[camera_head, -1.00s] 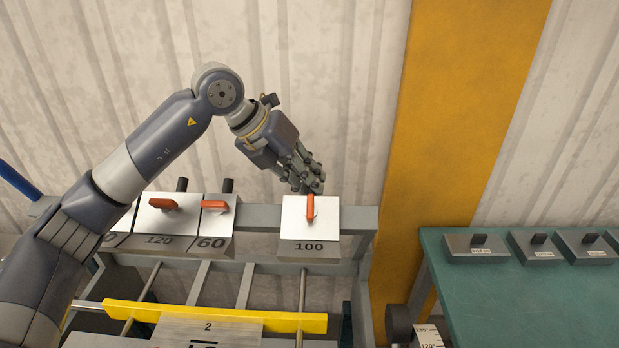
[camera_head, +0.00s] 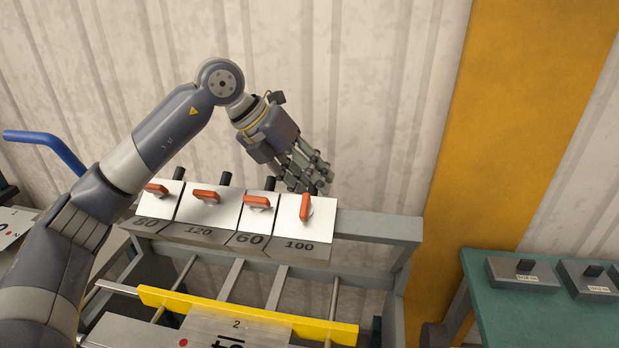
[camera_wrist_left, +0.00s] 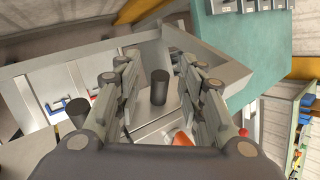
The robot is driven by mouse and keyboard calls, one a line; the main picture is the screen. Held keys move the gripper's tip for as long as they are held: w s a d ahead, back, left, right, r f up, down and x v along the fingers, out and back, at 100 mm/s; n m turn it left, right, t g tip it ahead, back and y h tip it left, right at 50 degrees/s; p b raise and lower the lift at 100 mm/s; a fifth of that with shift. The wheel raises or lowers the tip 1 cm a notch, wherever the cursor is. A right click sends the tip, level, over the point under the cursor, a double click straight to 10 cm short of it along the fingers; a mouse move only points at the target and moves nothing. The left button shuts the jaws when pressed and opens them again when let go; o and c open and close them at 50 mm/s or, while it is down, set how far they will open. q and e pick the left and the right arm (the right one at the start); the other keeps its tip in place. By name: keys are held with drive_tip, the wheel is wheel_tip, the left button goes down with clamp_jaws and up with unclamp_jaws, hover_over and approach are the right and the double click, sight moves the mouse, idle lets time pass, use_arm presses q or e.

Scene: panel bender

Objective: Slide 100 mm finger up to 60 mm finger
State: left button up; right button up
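The 100 mm finger (camera_head: 300,250) is a grey block marked 100 on the rail, its orange lever (camera_head: 306,207) turned lengthwise. It stands directly beside the 60 mm finger (camera_head: 250,239), whose orange lever (camera_head: 257,202) lies crosswise. Their edges appear to meet; a tiny gap cannot be ruled out. My left gripper (camera_head: 316,181) is at the back of the 100 mm finger and hides its black peg in the head view. In the left wrist view the peg (camera_wrist_left: 160,88) stands between the spread fingers, with space on both sides. My right gripper is not in view.
The 120 (camera_head: 197,232) and 80 (camera_head: 146,222) fingers stand left of the 60 mm finger. The rail (camera_head: 378,226) is bare to the right. A yellow bar (camera_head: 250,315) runs in front. A green table (camera_head: 515,315) with dark blocks stands at right.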

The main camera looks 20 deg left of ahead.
use_arm(q)
drive_tip(key=v, duration=1.2)
drive_tip(key=shift+f, duration=0.15)
